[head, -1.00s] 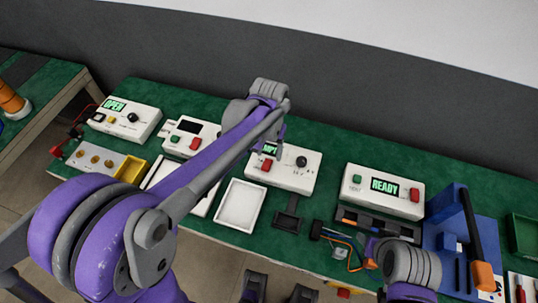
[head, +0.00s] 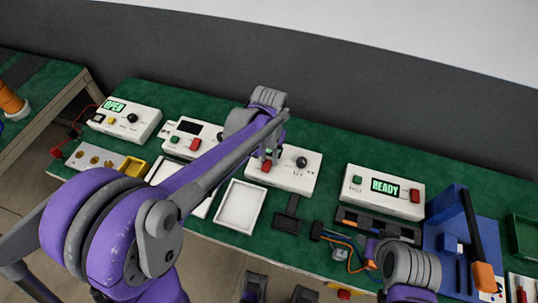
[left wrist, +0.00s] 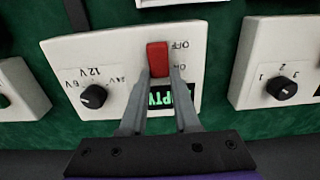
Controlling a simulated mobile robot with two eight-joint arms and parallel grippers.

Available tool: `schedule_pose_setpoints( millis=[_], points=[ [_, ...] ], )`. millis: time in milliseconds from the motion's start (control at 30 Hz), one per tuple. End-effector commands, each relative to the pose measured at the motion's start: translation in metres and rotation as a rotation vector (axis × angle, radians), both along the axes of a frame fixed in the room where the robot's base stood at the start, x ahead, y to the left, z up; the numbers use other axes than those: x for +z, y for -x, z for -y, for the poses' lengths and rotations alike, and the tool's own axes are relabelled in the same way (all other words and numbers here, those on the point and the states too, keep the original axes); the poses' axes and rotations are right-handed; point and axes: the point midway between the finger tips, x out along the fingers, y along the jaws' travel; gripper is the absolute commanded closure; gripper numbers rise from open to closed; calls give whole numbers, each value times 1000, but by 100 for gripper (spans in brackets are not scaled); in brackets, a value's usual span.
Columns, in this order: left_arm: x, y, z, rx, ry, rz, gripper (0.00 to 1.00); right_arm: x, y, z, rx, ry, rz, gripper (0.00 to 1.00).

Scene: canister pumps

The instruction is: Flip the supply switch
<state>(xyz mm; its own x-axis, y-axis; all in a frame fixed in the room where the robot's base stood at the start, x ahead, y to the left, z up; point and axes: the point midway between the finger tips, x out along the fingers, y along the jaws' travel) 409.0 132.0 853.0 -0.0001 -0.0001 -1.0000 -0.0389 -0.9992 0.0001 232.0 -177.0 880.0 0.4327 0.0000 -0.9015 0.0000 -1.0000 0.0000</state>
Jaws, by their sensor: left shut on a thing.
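The supply is a white box (head: 292,180) on the green bench, with a black knob marked with voltages and a red switch (head: 266,166). In the left wrist view the red switch (left wrist: 158,57) stands beside OFF and ON lettering. My left gripper (head: 267,155) reaches down onto the box, its fingertips at the switch. It also shows in the left wrist view (left wrist: 162,72), with its fingers shut on the switch's near end. The fingers partly hide a green-lit display (left wrist: 172,97).
To the right stands a white box reading READY (head: 383,186), beside a blue press-like fixture (head: 455,215). Left are a white box with a dark screen (head: 187,138) and one reading OPEN (head: 125,117). A white tray (head: 239,206) and a black holder (head: 288,222) lie in front.

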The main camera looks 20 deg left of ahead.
Motion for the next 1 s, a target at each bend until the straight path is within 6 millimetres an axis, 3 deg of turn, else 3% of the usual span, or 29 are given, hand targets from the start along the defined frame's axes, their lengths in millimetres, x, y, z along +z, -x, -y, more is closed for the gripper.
schedule_pose_setpoints(
  millis=[500, 800, 833, 1000],
  points=[
    [5, 9, 0, 0, 11, 283, 100, 1, 0, 0, 0, 0, 1, 50],
    [5, 9, 0, 0, 12, 297, 100, 1, 0, 0, 0, 0, 1, 50],
    [5, 9, 0, 0, 12, 296, 68, 1, 0, 0, 0, 0, 1, 50],
    [5, 9, 0, 0, 12, 296, 40, 1, 0, 0, 0, 0, 1, 50]
  ],
)
